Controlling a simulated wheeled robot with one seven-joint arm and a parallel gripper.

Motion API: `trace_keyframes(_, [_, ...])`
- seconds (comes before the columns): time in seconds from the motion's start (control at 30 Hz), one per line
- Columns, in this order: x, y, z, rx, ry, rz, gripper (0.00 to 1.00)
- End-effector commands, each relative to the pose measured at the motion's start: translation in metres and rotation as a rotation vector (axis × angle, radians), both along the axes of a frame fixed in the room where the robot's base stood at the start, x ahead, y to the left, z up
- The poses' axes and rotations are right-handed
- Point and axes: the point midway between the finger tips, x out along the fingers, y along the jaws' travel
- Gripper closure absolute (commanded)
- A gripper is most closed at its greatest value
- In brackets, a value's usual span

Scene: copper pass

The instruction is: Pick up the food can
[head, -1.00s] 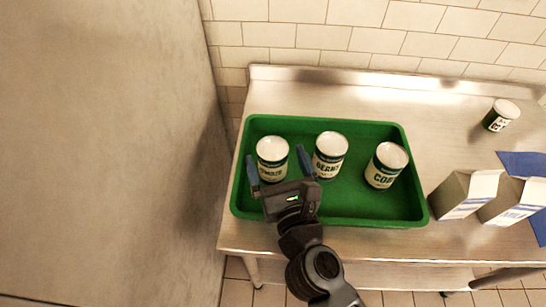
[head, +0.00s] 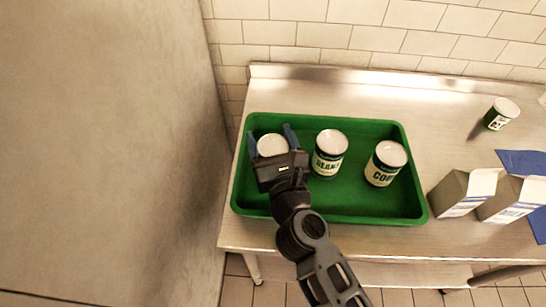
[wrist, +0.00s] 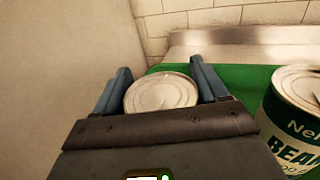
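Three food cans stand upright in a green tray (head: 375,214) on a metal table. The left can (head: 271,144) is mostly hidden by my gripper (head: 269,134) in the head view. Its pale lid (wrist: 161,92) shows between the two fingers in the wrist view. My gripper is open, with one blue finger on each side of this can; gaps show beside the lid, and I cannot tell of any contact. The beans can (head: 329,153) stands just right of my gripper. The corn can (head: 386,164) stands farther right in the tray.
Another can (head: 500,114) stands on the table at the far right. Two cartons (head: 466,192) stand right of the tray, by a blue item (head: 522,163). A tall grey surface (head: 110,150) is close on the left. Tiled wall lies behind.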

Motion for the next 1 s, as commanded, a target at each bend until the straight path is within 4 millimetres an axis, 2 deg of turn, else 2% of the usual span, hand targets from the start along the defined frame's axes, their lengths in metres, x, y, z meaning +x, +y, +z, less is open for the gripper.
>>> trace_keyframes(0.07, [0.000, 0.000, 0.000, 0.000, 0.000, 0.000, 0.36])
trace_keyframes(0.5, [0.000, 0.000, 0.000, 0.000, 0.000, 0.000, 0.78])
trace_keyframes(0.77, [0.000, 0.000, 0.003, 0.001, -0.002, 0.000, 0.79])
trace_keyframes(0.87, [0.000, 0.000, 0.009, 0.001, -0.003, 0.000, 0.79])
trace_keyframes(1.0, [0.000, 0.000, 0.028, 0.002, -0.003, 0.000, 0.79])
